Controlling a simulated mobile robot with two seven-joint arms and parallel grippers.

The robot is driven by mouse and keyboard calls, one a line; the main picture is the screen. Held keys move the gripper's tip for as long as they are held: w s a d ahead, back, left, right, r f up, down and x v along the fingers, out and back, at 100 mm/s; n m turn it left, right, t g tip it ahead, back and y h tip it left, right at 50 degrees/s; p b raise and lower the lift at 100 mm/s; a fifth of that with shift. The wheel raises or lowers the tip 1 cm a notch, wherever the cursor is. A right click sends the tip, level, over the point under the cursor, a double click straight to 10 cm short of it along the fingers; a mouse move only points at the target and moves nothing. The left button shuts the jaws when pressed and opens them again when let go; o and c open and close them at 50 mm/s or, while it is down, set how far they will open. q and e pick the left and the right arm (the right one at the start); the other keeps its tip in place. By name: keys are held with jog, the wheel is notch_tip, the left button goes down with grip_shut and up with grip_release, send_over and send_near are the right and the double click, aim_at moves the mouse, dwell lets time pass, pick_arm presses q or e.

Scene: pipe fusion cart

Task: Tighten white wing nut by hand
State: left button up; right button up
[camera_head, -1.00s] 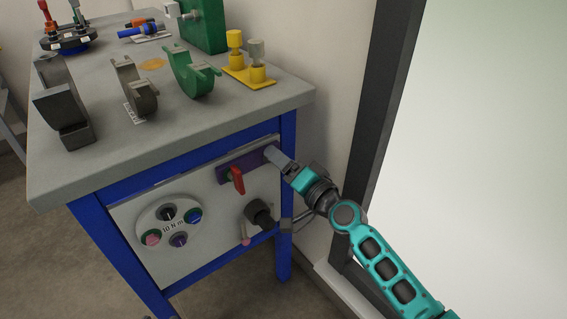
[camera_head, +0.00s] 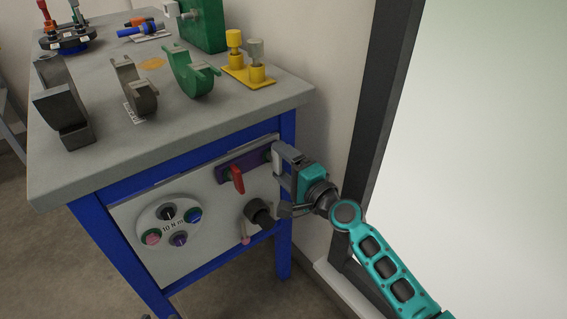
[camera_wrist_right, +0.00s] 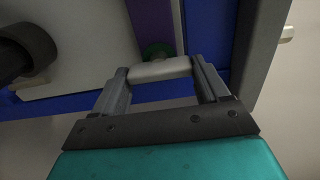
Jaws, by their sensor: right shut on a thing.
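The white wing nut (camera_wrist_right: 160,70) spans the gap between my right fingertips in the wrist view, in front of a round green part on a purple plate (camera_wrist_right: 152,25). In the head view the pale nut (camera_head: 276,158) is partly hidden at the right end of the purple plate (camera_head: 256,161) on the cart's front panel. My right gripper (camera_head: 282,165) is shut on the nut; it also shows in the wrist view (camera_wrist_right: 162,80). My left gripper is not in view.
A red lever (camera_head: 237,179) stands out from the purple plate. A black knob (camera_head: 258,212) sits just below my right gripper. A round dial plate (camera_head: 170,226) is lower left. The cart's worktop (camera_head: 215,120) overhangs above. A dark frame (camera_head: 375,130) stands to the right.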

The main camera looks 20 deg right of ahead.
jog(key=shift+w+d+r, duration=0.1)
jog(key=shift+r, duration=0.15)
jog(key=o, duration=0.8)
jog(key=shift+o, duration=1.3)
jog(key=shift+f, duration=0.15)
jog(key=shift+f, duration=0.1)
jog(key=b+v, duration=0.1)
jog(key=v, duration=1.2)
jog(key=shift+b, duration=0.35)
